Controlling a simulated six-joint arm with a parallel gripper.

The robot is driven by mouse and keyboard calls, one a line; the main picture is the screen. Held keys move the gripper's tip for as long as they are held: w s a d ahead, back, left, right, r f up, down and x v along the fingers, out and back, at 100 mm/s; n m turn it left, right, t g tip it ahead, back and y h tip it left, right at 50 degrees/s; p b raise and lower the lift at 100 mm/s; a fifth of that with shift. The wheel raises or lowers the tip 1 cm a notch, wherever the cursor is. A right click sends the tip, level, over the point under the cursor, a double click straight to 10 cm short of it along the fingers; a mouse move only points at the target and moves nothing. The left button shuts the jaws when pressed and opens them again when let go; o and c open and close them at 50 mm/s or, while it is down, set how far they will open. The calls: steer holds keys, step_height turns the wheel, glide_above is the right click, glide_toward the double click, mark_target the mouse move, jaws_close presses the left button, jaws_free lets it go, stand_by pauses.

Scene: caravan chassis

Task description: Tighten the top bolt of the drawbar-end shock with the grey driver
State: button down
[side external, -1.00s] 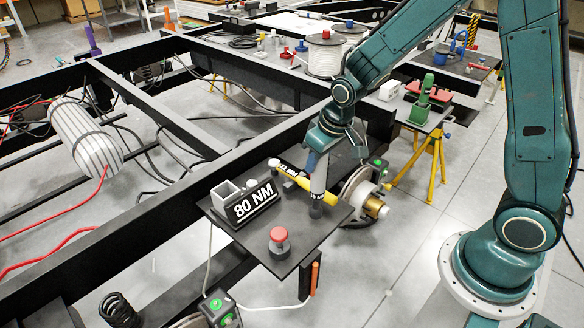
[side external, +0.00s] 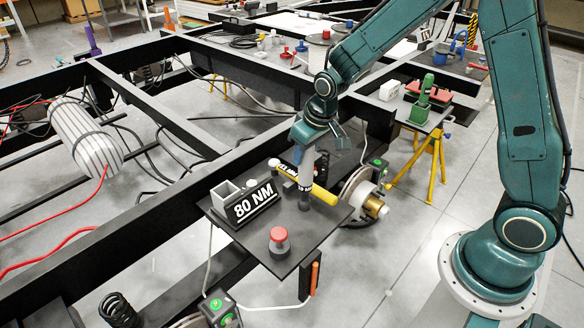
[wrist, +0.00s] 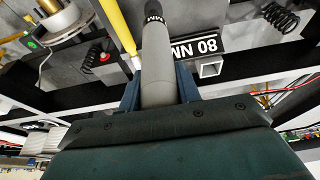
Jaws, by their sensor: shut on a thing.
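My gripper (side external: 307,158) is shut on the grey driver (side external: 306,175), which hangs nearly upright below it over the black tray (side external: 277,238). The driver's dark lower end is by the tray; I cannot tell if it touches. In the wrist view the grey driver (wrist: 156,70) stands between my blue fingers (wrist: 158,92), its black lettered end away from me. A yellow driver (side external: 322,194) is right beside it. Black coil springs show at the lower left (side external: 119,308) and in the wrist view (wrist: 279,18).
A black holder marked 80 NM (side external: 251,206) and a red button (side external: 279,240) are on the tray. A wheel hub (side external: 368,204) is behind its right edge. Black chassis rails (side external: 175,190) run to the left. Green-lit boxes stand near the hub (side external: 378,168) and at the front (side external: 218,308).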

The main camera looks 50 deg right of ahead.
steer(key=shift+w, duration=0.4)
steer(key=w+a+r, duration=0.5)
steer(key=w+a, duration=0.1)
steer(key=w, duration=0.3)
steer(key=w+a+r, duration=0.5)
steer(key=w+a, duration=0.1)
steer(key=w, duration=0.2)
steer(key=shift+w+a+r, duration=0.15)
steer(key=shift+w+a, duration=0.15)
steer(key=shift+w, duration=0.05)
stand_by(0.4)
